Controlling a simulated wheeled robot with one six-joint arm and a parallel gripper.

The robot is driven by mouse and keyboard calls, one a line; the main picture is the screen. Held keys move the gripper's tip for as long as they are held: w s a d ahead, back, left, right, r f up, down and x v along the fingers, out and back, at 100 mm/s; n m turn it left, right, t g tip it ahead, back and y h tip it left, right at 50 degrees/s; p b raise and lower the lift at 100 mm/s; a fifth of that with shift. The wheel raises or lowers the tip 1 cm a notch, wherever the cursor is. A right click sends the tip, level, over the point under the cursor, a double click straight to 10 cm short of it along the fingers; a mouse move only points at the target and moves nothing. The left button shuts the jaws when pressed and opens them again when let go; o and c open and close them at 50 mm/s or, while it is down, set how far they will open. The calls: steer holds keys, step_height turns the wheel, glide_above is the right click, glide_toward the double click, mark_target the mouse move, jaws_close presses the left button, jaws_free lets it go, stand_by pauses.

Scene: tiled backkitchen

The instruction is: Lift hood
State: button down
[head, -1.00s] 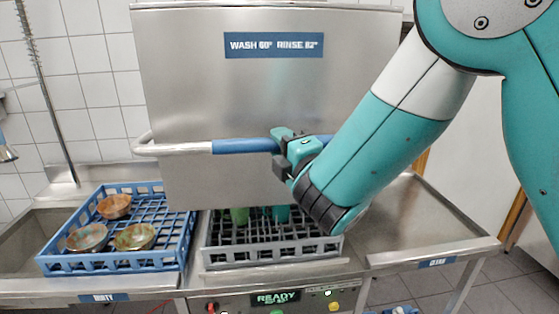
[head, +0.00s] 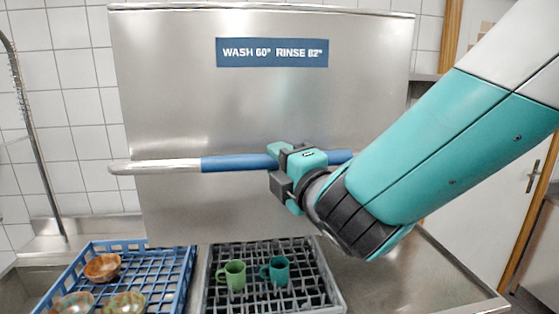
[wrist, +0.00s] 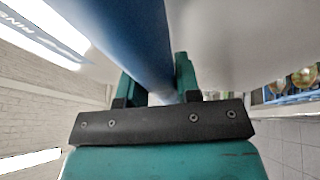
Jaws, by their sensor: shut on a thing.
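The stainless steel hood (head: 170,110) of the dishwasher stands raised in the head view, with a blue "WASH 60° RINSE 82°" label on its front. Its handle is a metal bar with a blue grip (head: 235,163) across the lower front. My gripper (head: 285,165) is shut on the blue grip, right of its middle. In the wrist view the blue bar (wrist: 135,40) runs between my two fingers. Below the hood's lower edge, a grey rack (head: 215,290) is in view with a green mug (head: 232,276) and a teal mug (head: 277,270) in it.
A blue rack (head: 185,272) with several bowls, one of them brown (head: 102,267), stands on the left. The counter (head: 440,285) on the right is bare. A spray hose (head: 30,130) hangs at the far left. A door (head: 500,190) is at the right.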

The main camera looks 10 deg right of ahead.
steer(key=shift+w+r, duration=0.1)
steer(key=shift+r, duration=0.8)
steer(key=c, duration=0.8)
jaws_free()
steer(key=shift+f, duration=0.1)
steer(key=shift+f, duration=0.25)
